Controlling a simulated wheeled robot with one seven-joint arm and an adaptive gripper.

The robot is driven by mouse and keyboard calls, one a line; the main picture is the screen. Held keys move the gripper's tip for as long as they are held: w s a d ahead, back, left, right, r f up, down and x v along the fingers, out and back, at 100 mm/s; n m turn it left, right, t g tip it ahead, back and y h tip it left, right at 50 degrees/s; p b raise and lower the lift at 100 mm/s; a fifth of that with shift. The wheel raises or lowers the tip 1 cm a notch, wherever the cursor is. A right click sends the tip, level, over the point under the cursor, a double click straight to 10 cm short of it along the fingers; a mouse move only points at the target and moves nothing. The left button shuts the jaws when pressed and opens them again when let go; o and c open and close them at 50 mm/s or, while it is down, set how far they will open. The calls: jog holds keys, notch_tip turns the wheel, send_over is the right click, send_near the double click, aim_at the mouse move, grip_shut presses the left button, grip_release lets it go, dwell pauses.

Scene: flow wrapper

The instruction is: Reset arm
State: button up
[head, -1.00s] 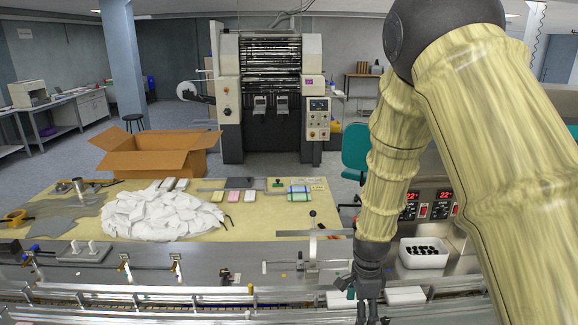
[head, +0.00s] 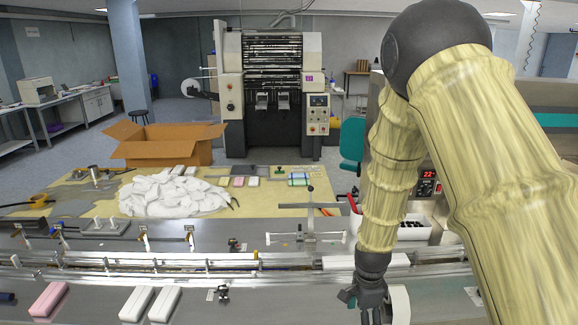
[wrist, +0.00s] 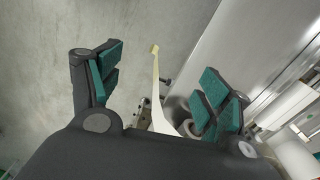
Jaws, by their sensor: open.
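My arm hangs down at the right of the head view, in a pale yellow sleeve. My gripper (head: 370,297) is at its lower end, over the near metal surface and in front of the conveyor rails. In the wrist view my gripper (wrist: 155,88) has its teal-padded fingers spread wide apart, with nothing held between them. A thin cream-coloured part (wrist: 158,90) with a small square tip shows beyond the gap between the fingers. The fingertips are partly hidden in the head view.
Conveyor rails (head: 180,262) cross the machine. A pink pack (head: 48,299) and white packs (head: 137,304) lie on the near surface at left. A white cloth heap (head: 170,192) covers part of the yellow table, with an open cardboard box (head: 165,150) behind. A white bin (head: 410,229) stands beside my arm.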

jog(key=s+d+f+n+b, duration=0.2)
jog(key=s+f+n, duration=0.3)
jog(key=s+f, duration=0.7)
jog(key=s+f+n+b, duration=0.2)
jog(key=s+f+n, duration=0.3)
jog(key=s+f, duration=0.3)
jog(key=s+f+n+b, duration=0.3)
jog(key=s+f+n, duration=0.3)
jog(key=s, duration=0.9)
notch_tip(320, 180, down, 3)
jog(key=shift+d+f, duration=0.1)
jog(key=shift+d, duration=0.3)
